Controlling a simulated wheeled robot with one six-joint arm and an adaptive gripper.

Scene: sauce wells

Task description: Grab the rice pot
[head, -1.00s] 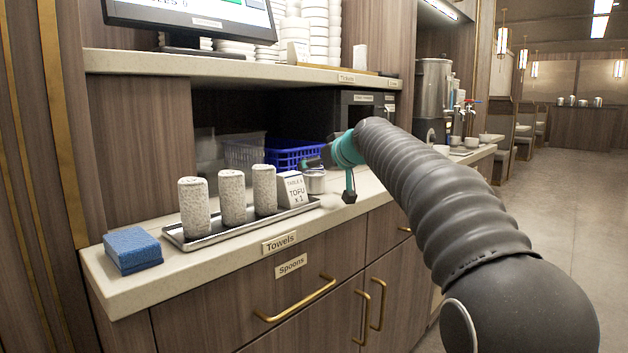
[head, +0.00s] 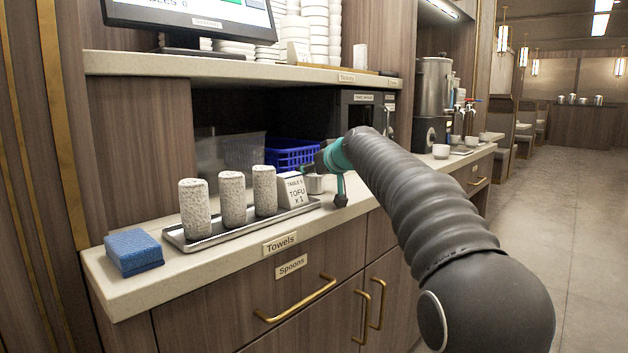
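A small silvery metal pot (head: 315,185), the only thing here that looks like the rice pot, stands on the counter just past the right end of the towel tray. My gripper (head: 324,185) is right at the pot, reaching in from the right. Its fingers are spread apart, one dark finger above and behind the pot and one teal finger with a dark tip to its right. The gripper looks open. Part of the pot is hidden by the card in front, and I cannot tell whether a finger touches it.
A metal tray (head: 213,238) holds three rolled towels (head: 232,199) and a TOFU card (head: 293,191). A blue sponge (head: 133,250) lies at the counter's left end. A blue basket (head: 291,155) stands behind the pot. A shelf (head: 230,68) overhangs the counter.

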